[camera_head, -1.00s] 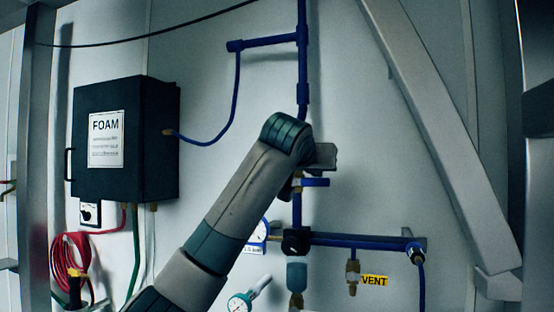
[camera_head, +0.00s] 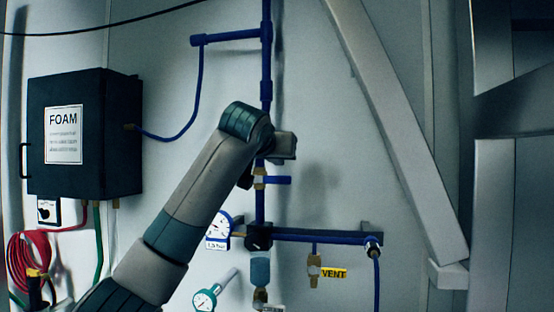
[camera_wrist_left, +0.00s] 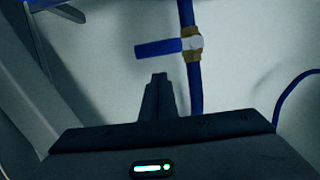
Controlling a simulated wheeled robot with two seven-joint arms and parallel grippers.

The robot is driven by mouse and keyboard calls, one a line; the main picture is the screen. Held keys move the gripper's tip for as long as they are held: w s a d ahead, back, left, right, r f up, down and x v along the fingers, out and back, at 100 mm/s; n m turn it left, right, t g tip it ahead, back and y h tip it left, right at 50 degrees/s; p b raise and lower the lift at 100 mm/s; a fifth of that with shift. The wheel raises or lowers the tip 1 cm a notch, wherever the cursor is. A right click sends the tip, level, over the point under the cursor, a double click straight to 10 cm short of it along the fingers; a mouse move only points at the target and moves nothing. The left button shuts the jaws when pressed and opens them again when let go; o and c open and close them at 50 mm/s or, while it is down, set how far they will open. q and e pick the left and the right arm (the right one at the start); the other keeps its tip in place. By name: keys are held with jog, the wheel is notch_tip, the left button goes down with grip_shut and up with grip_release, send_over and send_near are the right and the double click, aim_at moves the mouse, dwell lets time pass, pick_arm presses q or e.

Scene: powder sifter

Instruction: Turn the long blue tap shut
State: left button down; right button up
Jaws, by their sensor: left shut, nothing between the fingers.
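The blue tap (camera_head: 278,180) sits on the vertical blue pipe with a brass body. Its handle points right, square across the pipe. In the left wrist view, which looks upside down against the head view, the blue handle (camera_wrist_left: 157,48) points left from a brass body with a pale round cap. My left gripper (camera_wrist_left: 158,80) is shut and empty, its fingertips apart from the handle in that view, beside the pipe. In the head view my left gripper (camera_head: 284,146) shows only partly just above the tap; my forearm hides its fingers. My right gripper is not in view.
A black FOAM box (camera_head: 105,135) hangs at left, with red hose (camera_head: 28,262) below. A round gauge (camera_head: 219,225) and a horizontal blue pipe (camera_head: 320,238) sit below the tap. A brass VENT valve (camera_head: 314,268) hangs under it. A slanted beam (camera_head: 400,130) stands at right.

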pick_arm(q)
jog(key=r+b+v, duration=0.1)
jog(key=b+v, duration=0.3)
jog(key=v, duration=0.6)
jog(key=shift+r, duration=0.3)
jog(key=shift+f, duration=0.1)
